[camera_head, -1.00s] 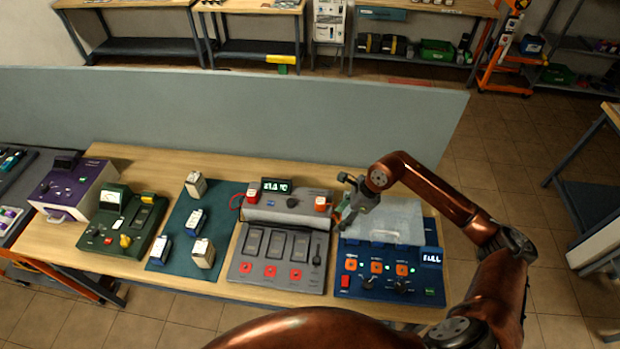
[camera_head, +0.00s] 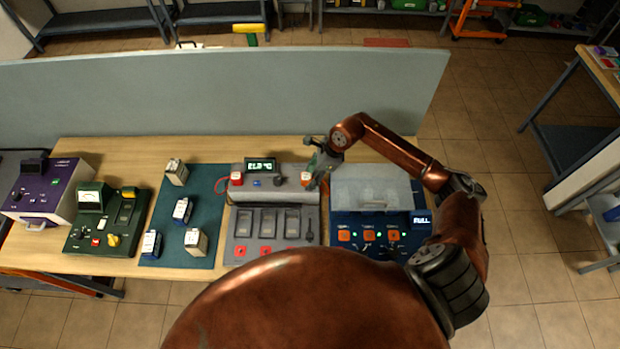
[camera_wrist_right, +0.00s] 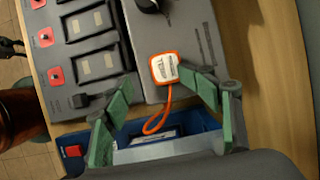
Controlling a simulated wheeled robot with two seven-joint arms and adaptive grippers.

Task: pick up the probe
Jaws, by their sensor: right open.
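An orange-rimmed white block with a printed label and an orange cord loop, which looks like the probe (camera_wrist_right: 165,68), sits on the right end of the grey tester's raised back; it also shows in the head view (camera_head: 306,179). My right gripper (camera_wrist_right: 157,90) is open and empty, its green fingers pointing toward the block, one on either side of it in the wrist view. I cannot tell the remaining gap. My left gripper is not in view.
The grey tester (camera_head: 255,225) has several slots, a lit display and a similar red-and-white block (camera_head: 236,179) with a red cord at its left. A blue charger box (camera_head: 345,218) with a clear cover is to the right. A teal mat (camera_head: 207,209) holds several batteries. A grey partition (camera_head: 220,95) stands behind.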

